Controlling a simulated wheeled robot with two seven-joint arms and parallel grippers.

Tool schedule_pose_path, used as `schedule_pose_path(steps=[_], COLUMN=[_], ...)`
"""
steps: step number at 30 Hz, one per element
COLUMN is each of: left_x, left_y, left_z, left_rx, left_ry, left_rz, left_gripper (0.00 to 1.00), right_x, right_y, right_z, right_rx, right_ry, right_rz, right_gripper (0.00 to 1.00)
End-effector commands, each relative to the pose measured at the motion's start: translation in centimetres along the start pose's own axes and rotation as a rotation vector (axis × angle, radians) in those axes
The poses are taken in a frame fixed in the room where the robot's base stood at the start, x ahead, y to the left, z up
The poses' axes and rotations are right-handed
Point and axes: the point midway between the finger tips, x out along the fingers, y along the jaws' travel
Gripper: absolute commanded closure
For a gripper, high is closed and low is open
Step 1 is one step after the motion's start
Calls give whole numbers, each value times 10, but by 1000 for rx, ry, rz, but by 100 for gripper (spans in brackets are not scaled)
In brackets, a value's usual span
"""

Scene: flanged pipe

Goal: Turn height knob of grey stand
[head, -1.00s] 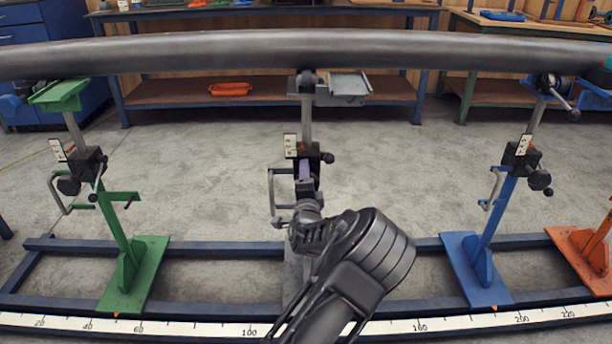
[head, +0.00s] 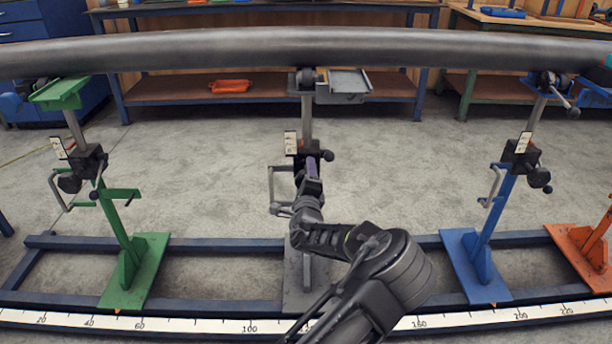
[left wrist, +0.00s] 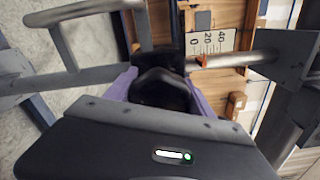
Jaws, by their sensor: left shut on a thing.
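The grey stand (head: 307,118) stands mid-picture in the head view under the long dark pipe (head: 400,48). My left gripper (head: 312,168) is at the dark block on its post. In the left wrist view, the purple fingers of this gripper (left wrist: 160,92) are shut around the black height knob (left wrist: 160,88), one on each side. The gripper hides the knob in the head view. The white height scale (head: 290,143) is on the block, and it also shows in the left wrist view (left wrist: 210,42). My right gripper is not in view.
A crank handle (head: 281,188) sticks out left of the grey post, close to my gripper. A small black ball knob (head: 328,156) is on the right. A green stand (head: 128,240), a blue stand (head: 478,265) and an orange stand (head: 597,250) share the blue rail frame (head: 205,248).

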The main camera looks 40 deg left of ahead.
Motion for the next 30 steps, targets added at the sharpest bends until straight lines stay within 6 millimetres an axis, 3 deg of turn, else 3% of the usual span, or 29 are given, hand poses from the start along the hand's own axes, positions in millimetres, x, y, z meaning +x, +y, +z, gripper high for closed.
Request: schedule_pose_path(steps=[4,5,12,23,30], left_x=[0,0,0,-4,-35], left_y=[2,2,1,0,-1], left_z=[0,0,0,0,0], left_rx=[-1,-1,-2,-2,-1], left_ry=[-1,-1,-1,0,2], left_rz=[4,4,2,1,3], left_gripper=[78,37,17,16,16], right_x=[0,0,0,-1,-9], right_y=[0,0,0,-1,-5], right_z=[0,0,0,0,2], right_rx=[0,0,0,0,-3], right_ry=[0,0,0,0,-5], right_rz=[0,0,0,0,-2], right_gripper=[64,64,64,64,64])
